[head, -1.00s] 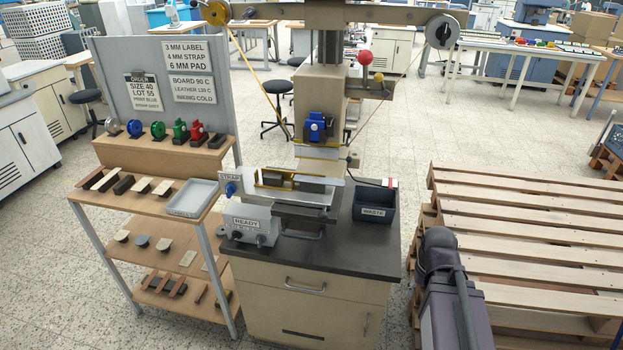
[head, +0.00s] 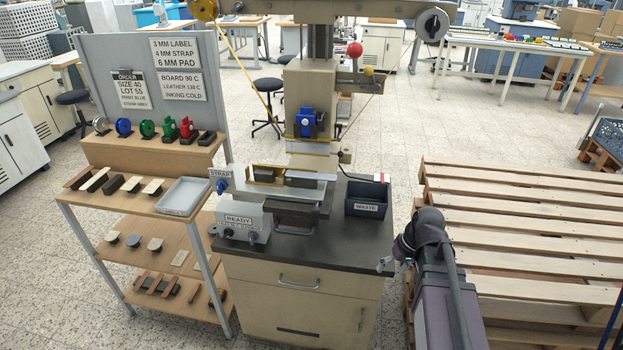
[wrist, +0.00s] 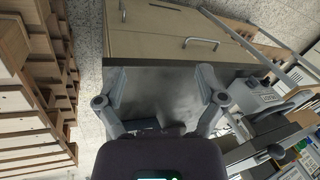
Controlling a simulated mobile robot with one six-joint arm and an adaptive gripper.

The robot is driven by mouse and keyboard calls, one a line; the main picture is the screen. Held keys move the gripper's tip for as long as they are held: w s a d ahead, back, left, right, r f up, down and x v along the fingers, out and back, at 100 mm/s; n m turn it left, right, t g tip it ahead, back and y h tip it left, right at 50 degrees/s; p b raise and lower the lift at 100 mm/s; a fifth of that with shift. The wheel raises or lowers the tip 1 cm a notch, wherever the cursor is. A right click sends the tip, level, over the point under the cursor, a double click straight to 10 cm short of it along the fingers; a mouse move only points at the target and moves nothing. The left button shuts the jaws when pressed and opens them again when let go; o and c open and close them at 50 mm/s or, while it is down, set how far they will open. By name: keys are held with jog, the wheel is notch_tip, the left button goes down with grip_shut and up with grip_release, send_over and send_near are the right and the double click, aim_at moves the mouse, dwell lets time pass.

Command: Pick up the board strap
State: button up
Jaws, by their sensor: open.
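Several short strips lie in a row on the wooden rack's top shelf: a reddish-brown strip (head: 77,179), pale strips (head: 97,180) and a dark strip (head: 114,184). More pieces lie on the lower shelves, including a pale flat piece (head: 179,258) and brown strips (head: 154,285). None carries a readable label, so I cannot tell which is the board strap. My gripper (head: 386,265) is right of the press bench, far from the rack. In the wrist view my gripper (wrist: 163,92) is open and empty, its fingers apart over the dark bench top.
The press bench (head: 270,257) stands between my gripper and the rack. It carries a STRAP-labelled fixture, a READY box (head: 240,222) and a WASTE bin (head: 367,198). A grey tray (head: 184,197) sits on the rack's top shelf. Wooden pallets (head: 520,240) stand at right.

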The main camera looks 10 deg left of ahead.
jog(key=w+a+r+n+y+b, duration=0.1)
jog(key=w+a+r+n+y, duration=0.1)
jog(key=w+a+n+y, duration=0.3)
jog(key=w+a+r+n+y+b, duration=0.1)
jog(key=w+r+n+y+b, duration=0.15)
jog(key=w, duration=0.45)
jog(key=w+d+r+n+y+b, duration=0.1)
jog(key=w+d+r+n+y, duration=0.1)
jog(key=w+r+n+y, duration=0.5)
jog(key=shift+w+r+t, duration=0.3)
jog(key=shift+w+r, duration=0.35)
jog(key=shift+w, duration=0.05)
jog(key=a, duration=0.8)
jog(key=shift+w+a, duration=0.15)
jog(key=shift+a, duration=0.15)
jog(key=shift+a, duration=0.1)
